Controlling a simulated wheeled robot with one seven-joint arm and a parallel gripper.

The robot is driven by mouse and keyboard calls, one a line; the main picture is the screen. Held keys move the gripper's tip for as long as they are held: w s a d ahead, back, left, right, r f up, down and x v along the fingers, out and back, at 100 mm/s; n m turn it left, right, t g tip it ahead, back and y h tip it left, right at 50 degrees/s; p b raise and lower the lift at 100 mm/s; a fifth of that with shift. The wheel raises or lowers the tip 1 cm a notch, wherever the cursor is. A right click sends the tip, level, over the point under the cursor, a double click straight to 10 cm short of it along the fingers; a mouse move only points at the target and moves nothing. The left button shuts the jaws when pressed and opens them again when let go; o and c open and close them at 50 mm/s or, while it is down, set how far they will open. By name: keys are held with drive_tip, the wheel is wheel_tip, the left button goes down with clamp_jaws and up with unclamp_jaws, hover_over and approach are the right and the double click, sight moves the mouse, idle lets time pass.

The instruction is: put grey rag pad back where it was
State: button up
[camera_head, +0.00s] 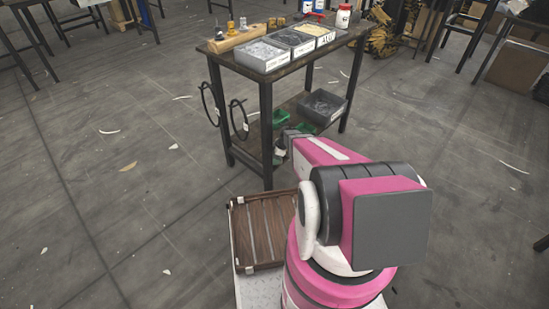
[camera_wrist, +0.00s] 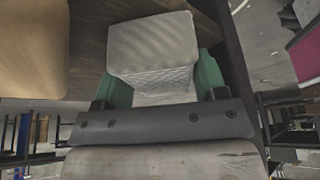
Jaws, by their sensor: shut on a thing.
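The grey rag pad (camera_wrist: 152,38) is a pale grey, textured, folded block in the wrist view. My gripper (camera_wrist: 157,75) has green fingers on both sides of it and is shut on it. In the head view my arm reaches toward the lower shelf (camera_head: 262,138) of the dark cart, with its end beside the shelf. The pad cannot be clearly made out there. A brown wooden surface shows close behind the pad in the wrist view; I cannot tell whether they touch.
The cart's top (camera_head: 250,72) bears grey bins (camera_head: 290,40), a wooden block (camera_head: 236,39) and small bottles. A dark grey bin (camera_head: 322,106) stands on the lower shelf, right. Black cart legs (camera_head: 266,135) stand close to my arm. A slatted brown tray (camera_head: 262,235) lies near my base. Floor at left is mostly clear.

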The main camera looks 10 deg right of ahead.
drive_tip(key=o, duration=0.5)
drive_tip(key=shift+f, duration=0.1)
drive_tip(key=shift+o, duration=0.2)
drive_tip(key=v, duration=1.2)
